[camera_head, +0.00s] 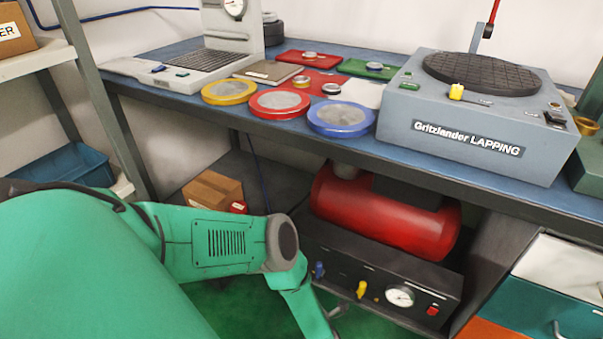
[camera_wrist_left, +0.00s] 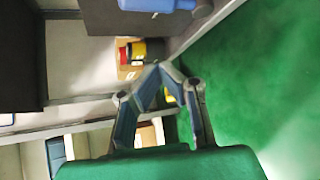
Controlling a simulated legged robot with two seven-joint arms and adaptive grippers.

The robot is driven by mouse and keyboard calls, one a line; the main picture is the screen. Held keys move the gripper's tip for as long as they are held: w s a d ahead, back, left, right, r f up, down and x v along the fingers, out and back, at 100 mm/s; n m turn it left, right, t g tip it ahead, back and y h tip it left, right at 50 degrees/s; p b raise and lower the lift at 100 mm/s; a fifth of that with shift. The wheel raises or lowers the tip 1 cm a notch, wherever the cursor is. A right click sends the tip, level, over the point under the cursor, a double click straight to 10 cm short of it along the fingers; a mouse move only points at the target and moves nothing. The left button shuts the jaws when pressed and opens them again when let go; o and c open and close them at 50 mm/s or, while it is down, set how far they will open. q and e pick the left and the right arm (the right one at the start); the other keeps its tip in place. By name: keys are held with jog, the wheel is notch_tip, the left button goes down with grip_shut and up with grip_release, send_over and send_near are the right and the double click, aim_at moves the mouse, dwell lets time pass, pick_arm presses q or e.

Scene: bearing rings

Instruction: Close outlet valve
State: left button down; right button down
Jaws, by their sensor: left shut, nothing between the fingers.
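The black compressor panel (camera_head: 385,275) stands under the bench below a red tank (camera_head: 385,210). It carries a blue valve handle (camera_head: 319,270) at its left and a yellow valve handle (camera_head: 361,290) to the right of it. I cannot tell from any label which is the outlet. My left arm hangs in front of the panel's left end; its gripper is mostly below the frame in the head view. In the left wrist view my left gripper (camera_wrist_left: 158,72) is shut and empty. A blue part (camera_wrist_left: 158,5), seemingly the blue handle, shows at the top edge, apart from the fingertips. My right gripper is out of view.
A round gauge (camera_head: 399,296) and a red button (camera_head: 432,310) sit right of the handles. A cardboard box (camera_head: 212,190) stands left of the compressor. The bench edge (camera_head: 300,130) runs above. Green floor (camera_wrist_left: 245,90) lies open in the wrist view.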

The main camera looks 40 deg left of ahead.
pick_arm(q)
jog(key=s+d, duration=0.2)
jog(key=d, duration=0.1)
jog(key=shift+f, duration=0.1)
dwell(0.4)
jog(key=shift+d, duration=0.1)
